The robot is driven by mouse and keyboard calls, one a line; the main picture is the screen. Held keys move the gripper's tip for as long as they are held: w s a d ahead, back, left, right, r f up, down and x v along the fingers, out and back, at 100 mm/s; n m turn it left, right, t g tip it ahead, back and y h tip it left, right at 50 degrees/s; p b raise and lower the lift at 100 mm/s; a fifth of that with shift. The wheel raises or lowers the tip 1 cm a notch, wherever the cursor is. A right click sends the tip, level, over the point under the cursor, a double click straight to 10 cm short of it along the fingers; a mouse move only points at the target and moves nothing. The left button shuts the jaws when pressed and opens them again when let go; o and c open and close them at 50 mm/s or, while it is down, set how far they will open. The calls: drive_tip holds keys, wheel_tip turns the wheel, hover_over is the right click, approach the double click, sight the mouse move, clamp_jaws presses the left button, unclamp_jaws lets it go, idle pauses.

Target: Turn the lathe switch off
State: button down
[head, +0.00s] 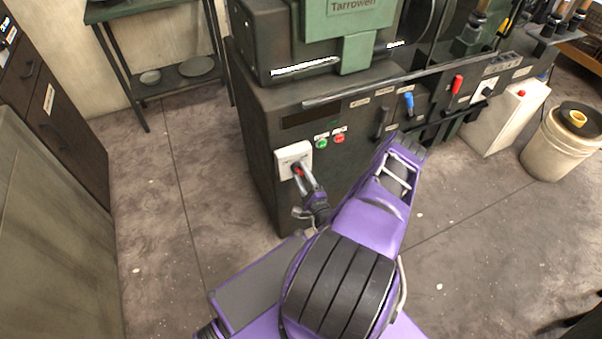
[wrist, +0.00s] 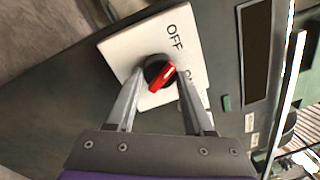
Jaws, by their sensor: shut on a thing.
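The lathe switch is a red rotary knob on a round black base (wrist: 154,67), set in a white plate (wrist: 118,47) marked OFF, with a second label partly hidden by a finger. In the head view the white plate (head: 285,155) is on the lathe's dark front left corner. My gripper (wrist: 158,80) reaches the plate with one finger on either side of the knob, shut on it. The red knob's white mark points up and to the right in the wrist view, between the two labels.
A green button (head: 321,144) and a red button (head: 339,139) are right of the plate. A blue lever (head: 408,102) and a red lever (head: 457,84) are farther right. A bucket (head: 548,150) stands at the right. The floor left of the lathe is clear.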

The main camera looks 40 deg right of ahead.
drive_tip(key=shift+n, duration=1.7)
drive_tip(key=shift+y+p, duration=0.3)
drive_tip(key=shift+c, duration=1.4)
unclamp_jaws()
drive_tip(key=v, duration=0.7)
drive_tip(key=shift+s, duration=0.3)
